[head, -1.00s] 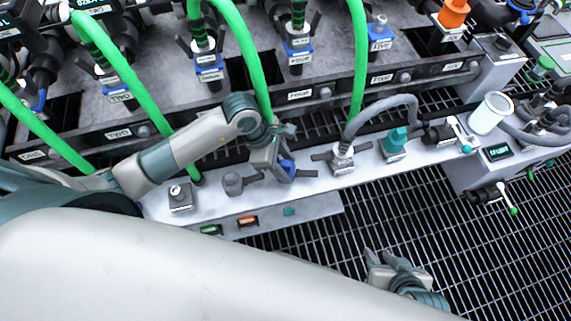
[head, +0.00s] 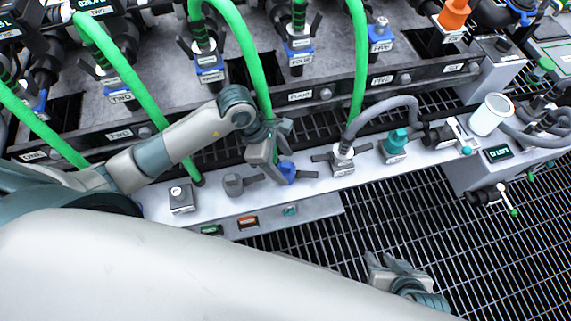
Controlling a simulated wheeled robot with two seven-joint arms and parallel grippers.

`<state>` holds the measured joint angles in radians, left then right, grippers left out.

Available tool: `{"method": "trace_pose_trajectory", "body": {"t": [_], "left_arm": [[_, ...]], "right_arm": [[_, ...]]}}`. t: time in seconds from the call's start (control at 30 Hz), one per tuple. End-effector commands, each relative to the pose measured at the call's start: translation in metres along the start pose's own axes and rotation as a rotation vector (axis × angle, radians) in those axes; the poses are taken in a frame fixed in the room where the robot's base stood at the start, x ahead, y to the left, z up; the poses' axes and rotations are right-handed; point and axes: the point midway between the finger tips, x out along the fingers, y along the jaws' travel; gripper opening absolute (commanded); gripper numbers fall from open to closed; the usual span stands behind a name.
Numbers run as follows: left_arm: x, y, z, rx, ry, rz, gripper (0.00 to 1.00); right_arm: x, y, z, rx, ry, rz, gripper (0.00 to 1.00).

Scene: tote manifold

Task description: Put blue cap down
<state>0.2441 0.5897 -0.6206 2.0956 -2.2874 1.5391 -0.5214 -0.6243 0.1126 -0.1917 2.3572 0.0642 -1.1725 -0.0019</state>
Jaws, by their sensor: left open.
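The blue cap (head: 288,171) sits on the pale shelf (head: 330,183), among dark lever handles and just right of a grey fitting (head: 234,185). My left gripper (head: 272,158) is open, just above and left of the cap, and its lower finger partly overlaps the cap's left side in the head view. I cannot tell whether the finger touches it. My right gripper (head: 392,265) is low in the picture, over the grating and away from the shelf; its jaw opening is not clear.
A grey hose fitting (head: 343,156) and a teal cap (head: 394,143) stand right of the blue cap. A white cup (head: 491,114) is further right. Green hoses (head: 252,55) hang behind and beside my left arm. Dark grating (head: 480,240) lies in front.

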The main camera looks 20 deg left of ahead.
Motion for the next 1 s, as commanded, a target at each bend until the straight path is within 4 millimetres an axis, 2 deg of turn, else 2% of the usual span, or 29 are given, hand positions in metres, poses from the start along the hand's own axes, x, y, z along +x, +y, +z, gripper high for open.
{"method": "trace_pose_trajectory", "body": {"t": [0.3, 0.5, 0.7, 1.0], "left_arm": [[-0.058, 0.002, 0.0, 0.003, 0.002, 0.004, 0.6], [-0.085, 0.001, 0.0, 0.001, 0.0, 0.003, 0.6], [-0.096, 0.001, 0.0, 0.0, 0.001, 0.0, 0.6], [-0.097, 0.001, 0.0, 0.0, 0.0, 0.0, 0.6]], "right_arm": [[-0.002, 0.004, 0.001, 0.0, -0.025, 0.011, 0.31], [-0.002, 0.005, 0.003, 0.002, -0.035, 0.014, 0.31], [-0.002, 0.006, 0.004, 0.002, -0.039, 0.016, 0.31], [-0.002, 0.006, 0.004, 0.002, -0.039, 0.017, 0.31]]}}
